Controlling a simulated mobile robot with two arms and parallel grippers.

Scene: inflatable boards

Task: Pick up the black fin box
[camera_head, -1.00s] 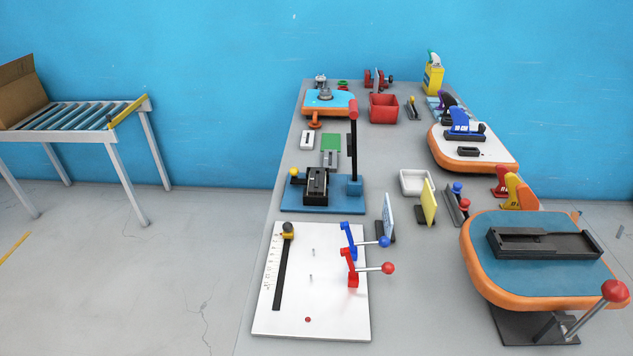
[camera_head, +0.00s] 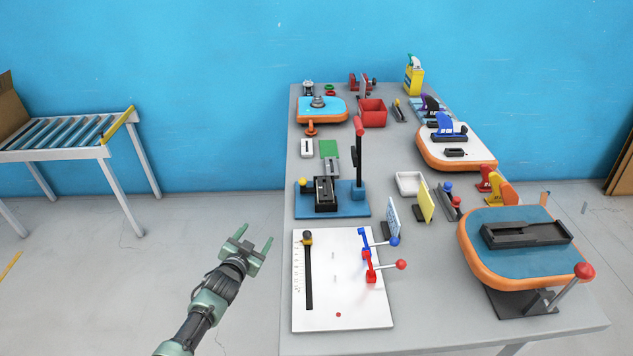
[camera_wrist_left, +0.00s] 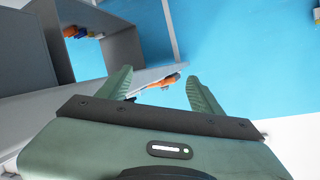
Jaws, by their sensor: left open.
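Several black box-like pieces are in the head view, and I cannot tell for certain which is the black fin box. A long, open black box (camera_head: 525,233) lies on the orange-rimmed blue board at the right. A black slotted block (camera_head: 325,194) sits on the blue lever-press base, and a small black piece (camera_head: 455,152) lies on the white-topped board. My left gripper (camera_head: 254,237) is open and empty, left of the table and clear of all of them. The left wrist view shows its two green fingers (camera_wrist_left: 160,88) apart with nothing between them. My right gripper is not in view.
A white plate (camera_head: 335,300) with red and blue clamps lies at the table's near left. The upright press lever (camera_head: 358,155) and a red-knobbed lever (camera_head: 584,271) stick up. A white tray (camera_head: 410,183) and a roller conveyor (camera_head: 65,138) also show. The floor left of the table is free.

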